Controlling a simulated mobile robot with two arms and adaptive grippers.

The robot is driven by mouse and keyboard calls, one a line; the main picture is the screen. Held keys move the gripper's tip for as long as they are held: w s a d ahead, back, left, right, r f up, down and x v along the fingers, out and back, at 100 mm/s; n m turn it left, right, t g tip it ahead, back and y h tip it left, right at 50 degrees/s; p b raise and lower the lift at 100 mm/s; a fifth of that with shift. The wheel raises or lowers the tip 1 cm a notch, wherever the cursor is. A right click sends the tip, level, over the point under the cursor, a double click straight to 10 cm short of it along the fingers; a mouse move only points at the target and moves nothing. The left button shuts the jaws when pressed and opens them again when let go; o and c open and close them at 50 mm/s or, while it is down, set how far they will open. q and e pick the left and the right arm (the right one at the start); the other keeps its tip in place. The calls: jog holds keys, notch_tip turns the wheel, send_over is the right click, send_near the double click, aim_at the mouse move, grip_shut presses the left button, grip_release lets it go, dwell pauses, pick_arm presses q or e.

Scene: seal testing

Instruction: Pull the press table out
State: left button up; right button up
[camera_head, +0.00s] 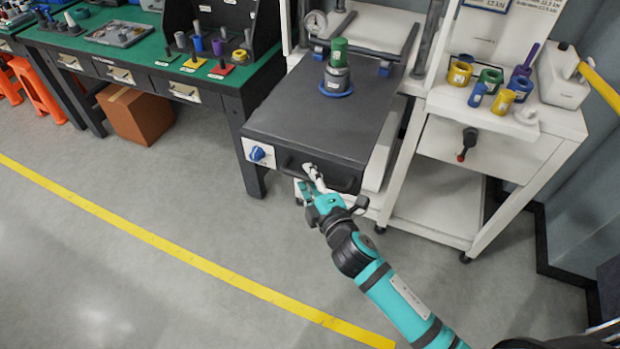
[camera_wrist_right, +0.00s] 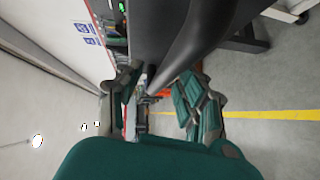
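The press table (camera_head: 300,128) is a dark grey slab in the middle of the head view, stretching forward from between the press's upright posts. A green and grey cylindrical piece (camera_head: 337,68) stands on it on a blue ring. A dark bar handle (camera_head: 345,184) runs along its front face; it also shows as a thick dark bar (camera_wrist_right: 190,45) in the right wrist view. My right gripper (camera_head: 312,180) is at this handle. Its fingers (camera_wrist_right: 160,98) are spread apart, with the bar's end appearing between them; contact is unclear. My left gripper is out of view.
A green-topped workbench (camera_head: 130,52) with parts stands at left, an orange-brown box (camera_head: 135,115) beneath it. A white side table (camera_head: 480,150) with colored rings stands at right. The grey floor (camera_head: 190,270) in front is clear, crossed by a yellow line (camera_head: 190,250).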

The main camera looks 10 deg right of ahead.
jog(key=shift+d+f, duration=0.1)
jog(key=v, duration=1.2)
